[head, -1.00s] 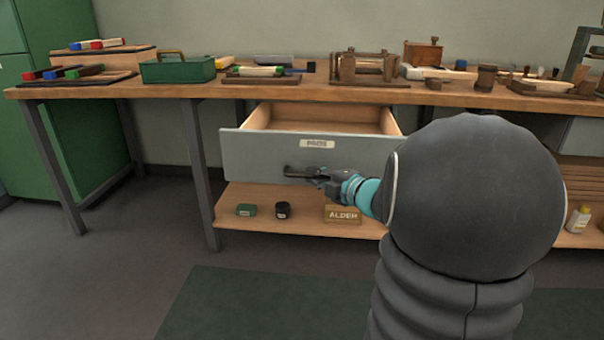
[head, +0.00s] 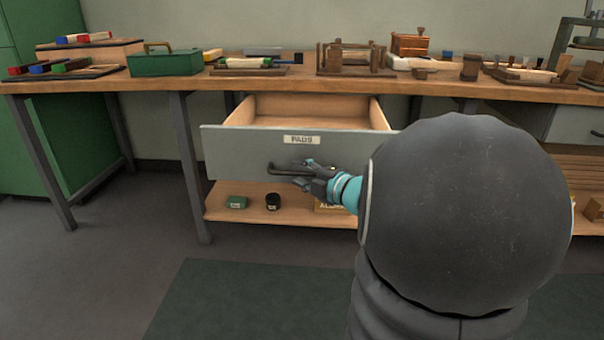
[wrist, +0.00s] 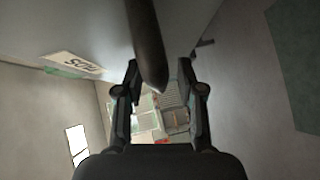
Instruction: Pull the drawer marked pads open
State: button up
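The grey drawer marked PADS (head: 235,153) stands out from under the bench, its wooden inside showing from above. Its label (head: 302,139) is on the front; part of the label (wrist: 82,64) shows in the wrist view. The dark bar handle (head: 280,171) is on the front below the label. My gripper (head: 303,173) is at the right part of the handle and hides some of it. In the wrist view the handle (wrist: 147,45) runs down between my two separated fingers (wrist: 158,75), with a gap visible beside it.
The bench top (head: 300,91) holds a green toolbox (head: 165,64), brushes and wooden fixtures. A lower shelf (head: 250,215) bears a green box (head: 236,202) and a dark jar (head: 272,202). A bench leg (head: 187,160) stands left of the drawer. Floor in front is clear.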

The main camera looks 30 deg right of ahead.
jog(key=v, duration=1.2)
jog(key=shift+a, duration=0.1)
dwell(0.4)
